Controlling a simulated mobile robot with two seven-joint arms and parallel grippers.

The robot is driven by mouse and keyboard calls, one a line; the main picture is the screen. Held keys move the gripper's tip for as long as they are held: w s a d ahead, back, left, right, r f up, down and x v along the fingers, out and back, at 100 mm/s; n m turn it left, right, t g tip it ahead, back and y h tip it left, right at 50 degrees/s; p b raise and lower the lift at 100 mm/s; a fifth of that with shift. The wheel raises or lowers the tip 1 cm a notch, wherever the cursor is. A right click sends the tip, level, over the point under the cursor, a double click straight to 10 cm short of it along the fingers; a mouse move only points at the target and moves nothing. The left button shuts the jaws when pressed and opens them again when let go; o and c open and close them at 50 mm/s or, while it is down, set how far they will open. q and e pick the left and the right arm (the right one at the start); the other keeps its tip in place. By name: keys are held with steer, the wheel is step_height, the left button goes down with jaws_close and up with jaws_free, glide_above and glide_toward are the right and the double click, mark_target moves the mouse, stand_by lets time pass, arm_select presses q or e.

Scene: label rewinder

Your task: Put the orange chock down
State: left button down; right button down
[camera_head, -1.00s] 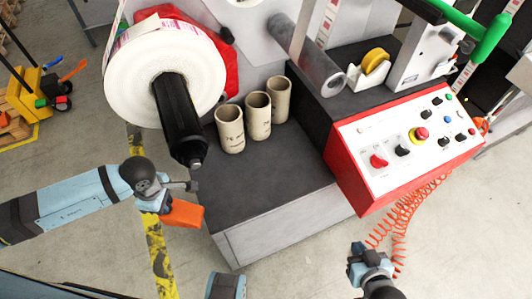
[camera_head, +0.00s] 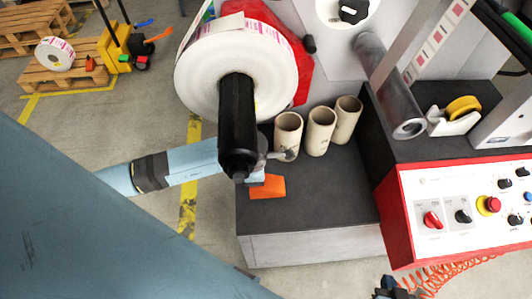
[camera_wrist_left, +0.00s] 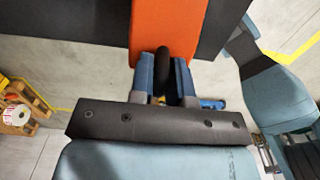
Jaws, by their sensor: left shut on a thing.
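The orange chock (camera_head: 267,187) is over the near left part of the dark grey machine top, below the black spindle end. I cannot tell whether it touches the surface. My left gripper (camera_head: 259,174) is at the chock, partly hidden by the spindle. In the left wrist view the left gripper (camera_wrist_left: 163,72) is shut on the chock (camera_wrist_left: 168,28), its fingers around a black part at the chock's near end. My right gripper (camera_head: 392,288) is at the bottom edge, cut off by the frame, its fingers unclear.
The dark machine top (camera_head: 320,205) has free room right of the chock. Several cardboard cores (camera_head: 321,130) stand behind. A large label roll (camera_head: 205,75) sits on the black spindle (camera_head: 237,130) overhead. A red-edged control panel (camera_head: 465,205) bounds the right side.

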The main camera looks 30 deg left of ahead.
mark_target(266, 182)
arm_select(q)
steer(key=shift+w+d, duration=0.8)
steer(key=shift+d, duration=0.35)
steer(key=shift+w+d+f, duration=0.1)
steer(key=shift+d+f, duration=0.1)
steer(key=shift+f, duration=0.05)
steer(key=shift+f+p, duration=0.45)
steer(key=shift+f, duration=1.05)
steer(key=shift+f, duration=0.15)
steer(key=c, duration=1.1)
jaws_free()
